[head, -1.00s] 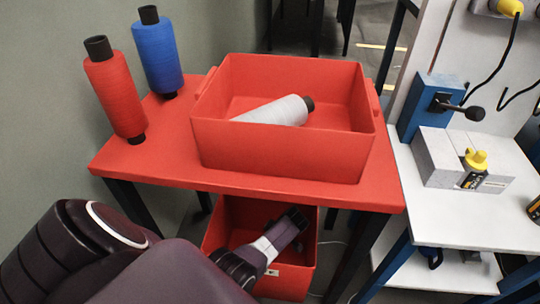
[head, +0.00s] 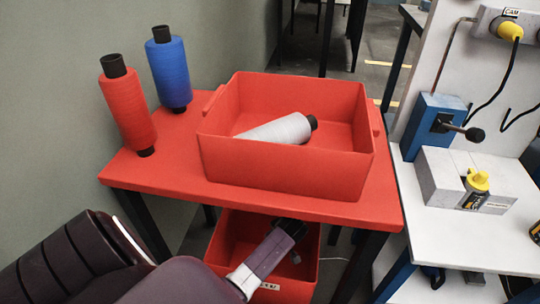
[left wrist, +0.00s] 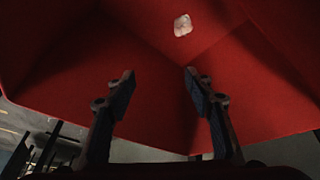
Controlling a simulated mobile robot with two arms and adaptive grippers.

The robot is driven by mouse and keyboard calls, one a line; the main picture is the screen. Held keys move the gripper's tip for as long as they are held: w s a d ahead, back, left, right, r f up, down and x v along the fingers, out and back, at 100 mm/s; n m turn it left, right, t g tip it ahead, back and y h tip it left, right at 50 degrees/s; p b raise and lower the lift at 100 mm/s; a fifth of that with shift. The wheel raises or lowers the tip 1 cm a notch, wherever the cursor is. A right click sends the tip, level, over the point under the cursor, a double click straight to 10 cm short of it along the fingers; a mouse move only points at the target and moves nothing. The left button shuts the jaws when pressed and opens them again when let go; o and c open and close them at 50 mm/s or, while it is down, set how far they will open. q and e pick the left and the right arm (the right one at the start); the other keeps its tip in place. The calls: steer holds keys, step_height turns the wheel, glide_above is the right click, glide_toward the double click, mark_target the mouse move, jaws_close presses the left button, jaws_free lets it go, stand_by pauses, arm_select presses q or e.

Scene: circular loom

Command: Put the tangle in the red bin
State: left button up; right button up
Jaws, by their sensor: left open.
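The lower red bin (head: 305,275) stands on the floor under the red table. My left arm reaches into it from the left, and my left gripper (head: 291,228) is at its mouth, partly hidden by the table edge. In the left wrist view my left gripper (left wrist: 158,88) is open, with nothing between its fingers. A small whitish lump (left wrist: 183,25), possibly the tangle, rests against the red inside of the bin (left wrist: 150,110), beyond the fingertips and apart from them. My right gripper is in neither view.
On the red table (head: 180,190) stand a red spool (head: 128,108), a blue spool (head: 168,70) and an upper red bin (head: 285,165) holding a grey spool (head: 280,130). A white bench (head: 480,240) with a blue block (head: 432,120) is at the right.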

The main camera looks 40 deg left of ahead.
arm_select(q)
steer(key=s+d+r+m+t, duration=0.2)
steer(key=d+r+m, duration=0.25)
steer(key=r, duration=0.35)
steer(key=s+d+r+m+h, duration=0.2)
steer(key=s+d+m, duration=0.3)
steer(key=s, duration=0.4)
steer(key=s+d+r+m+h, duration=0.2)
steer(key=s+d+r+m, duration=0.3)
steer(key=s+m, duration=0.2)
steer(key=shift+s+d+r+g, duration=0.3)
steer(key=shift+s+d, duration=0.05)
steer(key=shift+s, duration=0.5)
